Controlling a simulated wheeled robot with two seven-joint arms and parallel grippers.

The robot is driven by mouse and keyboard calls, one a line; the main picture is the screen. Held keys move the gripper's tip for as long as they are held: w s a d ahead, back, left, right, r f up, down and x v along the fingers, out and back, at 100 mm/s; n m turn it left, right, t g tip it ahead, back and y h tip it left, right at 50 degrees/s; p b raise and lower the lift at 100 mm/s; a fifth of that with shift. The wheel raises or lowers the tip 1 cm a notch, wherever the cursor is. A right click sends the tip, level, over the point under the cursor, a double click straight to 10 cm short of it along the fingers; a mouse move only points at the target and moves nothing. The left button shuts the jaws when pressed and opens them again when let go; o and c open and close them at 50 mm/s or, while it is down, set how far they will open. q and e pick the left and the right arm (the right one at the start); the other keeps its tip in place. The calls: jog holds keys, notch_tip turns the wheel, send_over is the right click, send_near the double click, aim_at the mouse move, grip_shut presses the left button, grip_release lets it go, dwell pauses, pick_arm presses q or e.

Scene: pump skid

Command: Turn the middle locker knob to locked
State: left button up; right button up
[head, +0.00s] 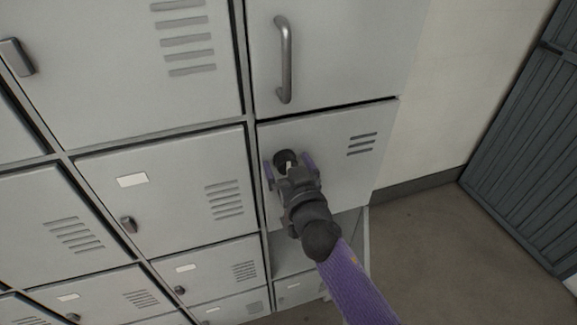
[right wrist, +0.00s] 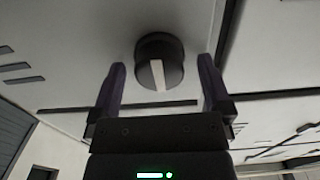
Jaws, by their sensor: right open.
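The middle locker knob (head: 285,157) is a dark round knob on the grey locker door below the door with the bar handle. It also shows in the right wrist view (right wrist: 160,60), where its white pointer line runs nearly straight up and down the picture. My right gripper (head: 289,164) is open in front of this door, its purple fingers on either side of the knob with gaps showing. In the right wrist view the knob lies between and just past the fingertips. I cannot tell how deep the fingers reach around it. My left gripper is in neither view.
A bar handle (head: 285,60) stands out from the door above. An open compartment (head: 290,262) lies below the knob's door. More grey locker doors with small latches fill the left. The floor (head: 430,250) at right is clear, with a slatted dark door (head: 525,150) beyond.

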jog(key=c, duration=1.2)
jog(key=shift+c, duration=0.2)
